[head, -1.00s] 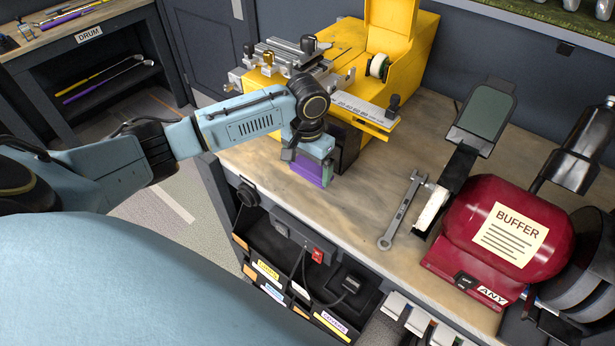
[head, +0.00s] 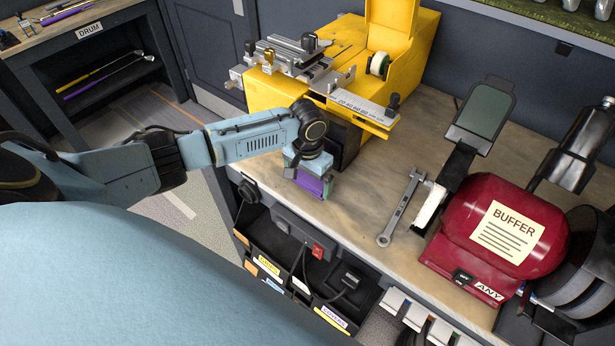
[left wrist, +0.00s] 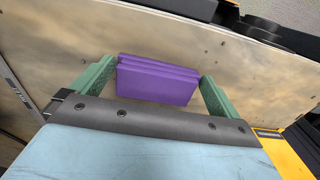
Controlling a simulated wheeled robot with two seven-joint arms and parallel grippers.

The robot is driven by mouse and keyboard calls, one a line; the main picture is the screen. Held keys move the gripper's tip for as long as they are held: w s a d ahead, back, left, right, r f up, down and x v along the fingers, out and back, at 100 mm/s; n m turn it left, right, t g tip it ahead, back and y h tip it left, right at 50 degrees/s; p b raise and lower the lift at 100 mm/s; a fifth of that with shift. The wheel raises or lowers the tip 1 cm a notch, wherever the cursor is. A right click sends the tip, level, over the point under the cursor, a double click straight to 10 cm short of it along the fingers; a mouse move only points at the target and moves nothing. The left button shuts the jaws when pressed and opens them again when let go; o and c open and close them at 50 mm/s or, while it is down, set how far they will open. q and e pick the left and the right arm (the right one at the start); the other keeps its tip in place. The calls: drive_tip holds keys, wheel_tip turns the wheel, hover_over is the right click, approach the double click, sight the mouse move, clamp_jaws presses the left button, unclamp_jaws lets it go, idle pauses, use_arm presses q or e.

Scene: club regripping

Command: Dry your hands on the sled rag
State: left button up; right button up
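The rag shows as a purple folded, layered piece (head: 312,186) low over the workbench, in front of the yellow machine. My left gripper (head: 310,178) points down at it. In the left wrist view my gripper's two green fingers (left wrist: 158,88) stand wide apart, and the purple rag (left wrist: 157,82) fills nearly all the space between their tips. The fingers appear to be shut on its sides, though the contact is hard to see. I cannot tell whether the rag's underside touches the bench. My right gripper is not in view.
The workbench (head: 345,205) carries a yellow machine (head: 405,70) behind my gripper. Dark bins (head: 275,265) and a red switch (head: 318,251) are below the bench's front edge.

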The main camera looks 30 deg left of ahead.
sight(308, 180)
use_arm(q)
drive_tip(key=shift+f+b, duration=0.15)
drive_tip(key=shift+b, duration=0.6)
wheel_tip(308, 180, up, 14)
drive_tip(key=shift+w+f, duration=0.15)
drive_tip(key=shift+w, duration=0.2)
